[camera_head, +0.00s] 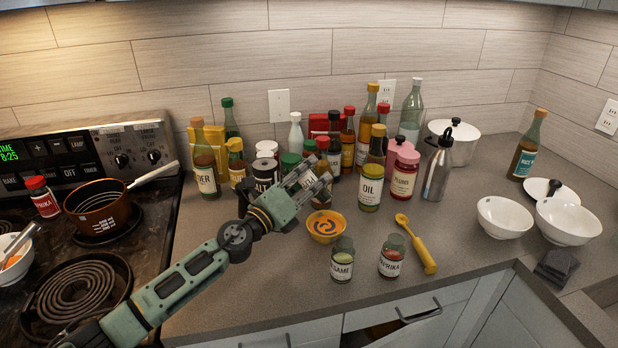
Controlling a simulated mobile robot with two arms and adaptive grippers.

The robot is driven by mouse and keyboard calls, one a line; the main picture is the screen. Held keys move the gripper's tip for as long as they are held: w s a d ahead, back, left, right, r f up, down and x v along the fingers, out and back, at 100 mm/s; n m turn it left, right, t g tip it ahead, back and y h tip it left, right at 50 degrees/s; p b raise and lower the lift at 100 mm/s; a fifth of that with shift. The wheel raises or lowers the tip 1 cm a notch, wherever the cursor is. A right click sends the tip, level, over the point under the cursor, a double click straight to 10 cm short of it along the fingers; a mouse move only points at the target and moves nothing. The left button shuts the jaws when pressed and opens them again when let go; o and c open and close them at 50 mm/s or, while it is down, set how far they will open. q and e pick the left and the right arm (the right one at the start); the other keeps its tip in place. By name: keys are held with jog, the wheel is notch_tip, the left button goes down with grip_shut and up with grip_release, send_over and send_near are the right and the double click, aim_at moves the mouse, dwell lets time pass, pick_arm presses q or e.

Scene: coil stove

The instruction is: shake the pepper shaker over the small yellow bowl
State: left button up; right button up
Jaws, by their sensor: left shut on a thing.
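My left gripper (315,182) reaches in from the left and is above and just behind the bowl in the picture. It is shut on a small dark shaker (321,202), taken to be the pepper shaker. The shaker is partly hidden by the fingers and its label cannot be read. Its lower end shows just above the bowl's far rim, apart from the bowl as far as I can tell. My right gripper is not in view.
Sesame (342,262) and paprika (392,257) jars stand in front, beside a yellow utensil (416,243). Bottles crowd behind, including an oil jar (371,193). White bowls (504,217) are at right. The stove with a brown pot (98,208) is at left. A front drawer (410,320) appears partly open.

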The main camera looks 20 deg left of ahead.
pick_arm(q)
notch_tip(320, 180, up, 5)
jog(key=p, duration=0.4)
jog(key=shift+f, duration=0.2)
notch_tip(320, 180, down, 6)
jog(key=b, duration=0.5)
jog(key=shift+f+b, duration=0.2)
jog(key=shift+b, duration=0.2)
jog(key=shift+r+p, duration=0.9)
jog(key=shift+w+f, duration=0.1)
jog(key=shift+w, duration=0.05)
jog(key=shift+s, duration=0.2)
